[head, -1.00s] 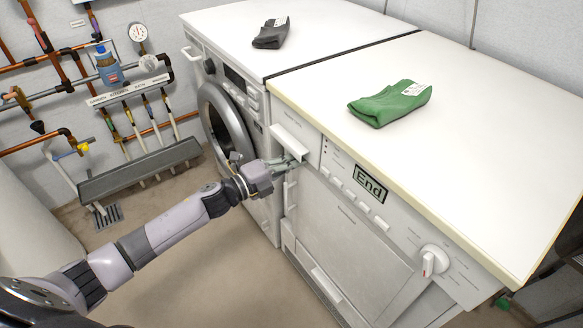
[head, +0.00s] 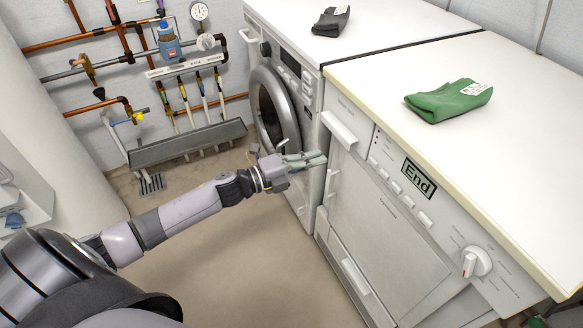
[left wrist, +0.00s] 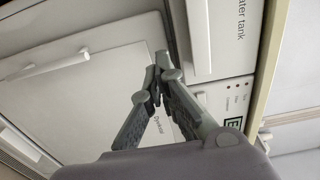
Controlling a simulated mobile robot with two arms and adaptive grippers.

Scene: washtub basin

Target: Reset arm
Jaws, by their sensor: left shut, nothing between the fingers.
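My left gripper (head: 306,160) is stretched out from the left in the head view, in front of the dryer (head: 372,215) with "End" on its display. Its fingers are shut and empty. In the left wrist view the fingertips (left wrist: 157,78) meet, with the dryer's front panel and the "water tank" drawer (left wrist: 222,38) behind them. Whether the fingertips touch the dryer cannot be told. My right gripper is in neither view.
A washing machine (head: 292,60) with a round door stands left of the dryer. A green folded cloth (head: 448,101) and a dark cloth (head: 331,21) lie on top. Pipes and a grey trough (head: 188,143) line the back wall. The floor (head: 220,255) in front is clear.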

